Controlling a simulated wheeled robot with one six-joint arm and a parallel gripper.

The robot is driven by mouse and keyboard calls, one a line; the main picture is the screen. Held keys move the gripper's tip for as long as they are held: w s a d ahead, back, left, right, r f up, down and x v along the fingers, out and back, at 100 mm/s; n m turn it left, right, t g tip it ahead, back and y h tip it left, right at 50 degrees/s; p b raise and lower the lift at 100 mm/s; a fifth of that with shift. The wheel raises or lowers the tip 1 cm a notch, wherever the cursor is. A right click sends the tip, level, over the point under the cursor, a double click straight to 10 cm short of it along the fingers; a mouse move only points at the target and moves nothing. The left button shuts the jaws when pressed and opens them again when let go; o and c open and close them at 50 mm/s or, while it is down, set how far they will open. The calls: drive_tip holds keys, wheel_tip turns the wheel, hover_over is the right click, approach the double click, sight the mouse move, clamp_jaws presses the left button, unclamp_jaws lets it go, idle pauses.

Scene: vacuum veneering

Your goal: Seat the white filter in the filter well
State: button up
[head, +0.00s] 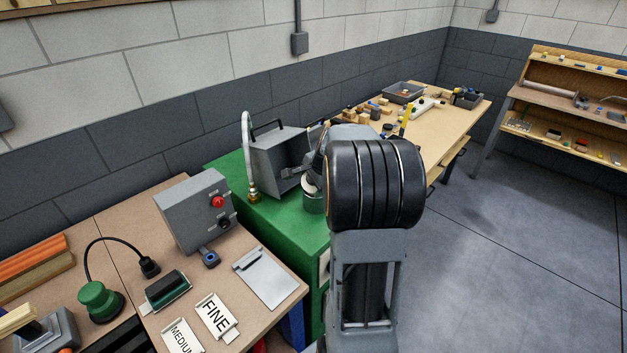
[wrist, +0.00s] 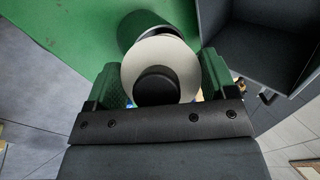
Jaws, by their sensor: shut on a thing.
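The white filter (wrist: 183,61) is a pale round piece with a black round centre, seen end-on in the wrist view. My gripper (wrist: 162,75) is shut on it, with a green-padded finger on either side. A dark green round cup (wrist: 145,24), which looks like the filter well, shows just beyond the filter and is partly covered by it. In the head view the cup (head: 314,205) stands on the green cabinet, with the pale filter (head: 308,187) at or just above its top. I cannot tell whether they touch. My arm hides much of the gripper there.
A grey open box (head: 277,155) with a handle stands on the green cabinet (head: 262,218), close beside the cup. A hose with a brass fitting (head: 253,192) rises at its left. A control box (head: 196,212) with a red button stands on the nearer bench.

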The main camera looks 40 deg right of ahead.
drive_tip(key=o, duration=1.1)
drive_tip(key=shift+c, duration=0.2)
drive_tip(key=shift+f, duration=0.15)
drive_tip(key=b+v, duration=0.2)
drive_tip(key=v, duration=1)
drive_tip(key=s+a+f+n, duration=0.2)
drive_tip(key=s+a+n, duration=0.2)
drive_tip(key=a+n, duration=0.2)
drive_tip(key=s+a+f+n, duration=0.3)
drive_tip(key=a+n, duration=0.3)
drive_tip(key=a, duration=0.3)
drive_tip(key=s+a+f+n+g, duration=0.1)
drive_tip(key=s+a+f+n, duration=0.2)
drive_tip(key=s+a+n, duration=0.2)
drive_tip(key=a+n, duration=0.1)
drive_tip(key=a, duration=0.2)
drive_tip(key=shift+a, duration=0.15)
